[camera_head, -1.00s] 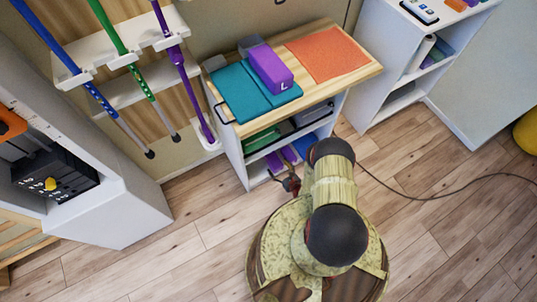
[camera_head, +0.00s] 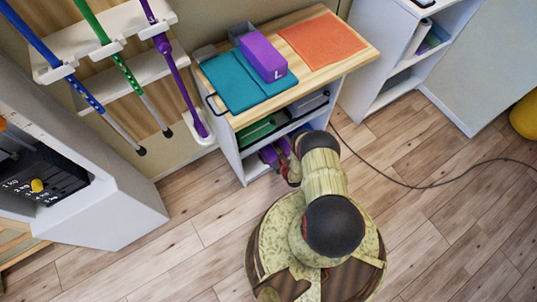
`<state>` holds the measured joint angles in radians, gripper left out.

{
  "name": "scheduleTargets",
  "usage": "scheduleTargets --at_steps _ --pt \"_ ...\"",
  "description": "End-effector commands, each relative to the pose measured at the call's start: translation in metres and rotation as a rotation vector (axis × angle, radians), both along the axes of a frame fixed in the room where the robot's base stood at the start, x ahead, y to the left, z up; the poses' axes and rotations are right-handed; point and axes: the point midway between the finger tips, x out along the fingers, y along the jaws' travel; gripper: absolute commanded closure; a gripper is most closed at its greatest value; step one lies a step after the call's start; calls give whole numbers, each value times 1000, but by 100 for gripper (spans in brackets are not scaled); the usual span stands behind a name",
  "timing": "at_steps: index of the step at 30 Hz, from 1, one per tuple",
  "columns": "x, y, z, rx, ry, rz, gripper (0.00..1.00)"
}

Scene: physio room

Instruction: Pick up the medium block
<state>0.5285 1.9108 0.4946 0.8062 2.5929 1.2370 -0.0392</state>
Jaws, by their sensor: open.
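A purple block (camera_head: 262,57) marked "L" lies on the teal folded mat (camera_head: 222,88) on top of the wooden-topped cart. A grey block or box (camera_head: 240,31) is behind it. On the cart's shelves are a green item (camera_head: 257,132), a grey item (camera_head: 308,103) and purple items (camera_head: 270,154), partly hidden by my arm. No block shows a readable medium mark, so I cannot tell which is the medium one. My gripper (camera_head: 292,172) is low in front of the lower shelf, mostly hidden by my arm. It is open, with no block visible in it.
An orange mat (camera_head: 322,40) lies on the right of the cart top. A rack (camera_head: 128,76) with blue, green and purple canes stands left of the cart. A white shelf unit (camera_head: 384,62) stands to the right. A cable (camera_head: 400,182) crosses the floor.

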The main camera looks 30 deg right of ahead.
Motion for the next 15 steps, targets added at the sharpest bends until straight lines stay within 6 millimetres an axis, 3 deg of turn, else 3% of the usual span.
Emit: scheduleTargets --at_steps 3,15 --pt "0 0 1 0 0 0 27" --pt "0 0 1 0 -1 0 50"
